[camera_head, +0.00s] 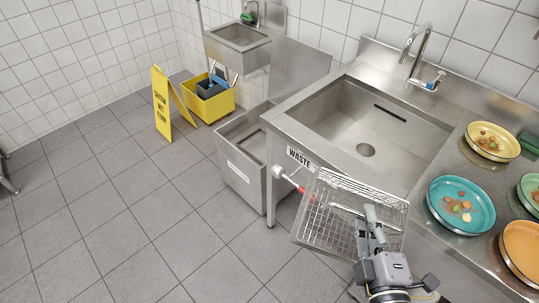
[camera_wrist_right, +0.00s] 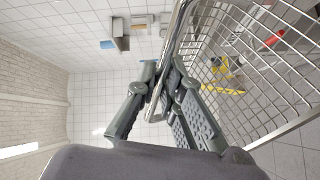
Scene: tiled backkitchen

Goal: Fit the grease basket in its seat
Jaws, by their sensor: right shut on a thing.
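The grease basket (camera_head: 335,222) is a rectangular wire-mesh basket. My right gripper (camera_head: 373,222) is shut on its rim and holds it tilted in front of the sink's front edge, above the floor. The right wrist view shows the gripper's fingers (camera_wrist_right: 165,78) closed around a thick rim wire, with the basket's mesh (camera_wrist_right: 245,75) to the right. An open steel box (camera_head: 241,172) with a white label stands on the floor left of the sink; its inside is partly visible, and I cannot tell for certain that it is the seat. My left gripper is not in view.
A white knob (camera_head: 277,171) and red rod part (camera_head: 306,193) show beside the basket. Food-soiled plates (camera_head: 461,205) line the counter. A yellow bucket (camera_head: 212,103) and floor sign (camera_head: 161,105) stand farther left.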

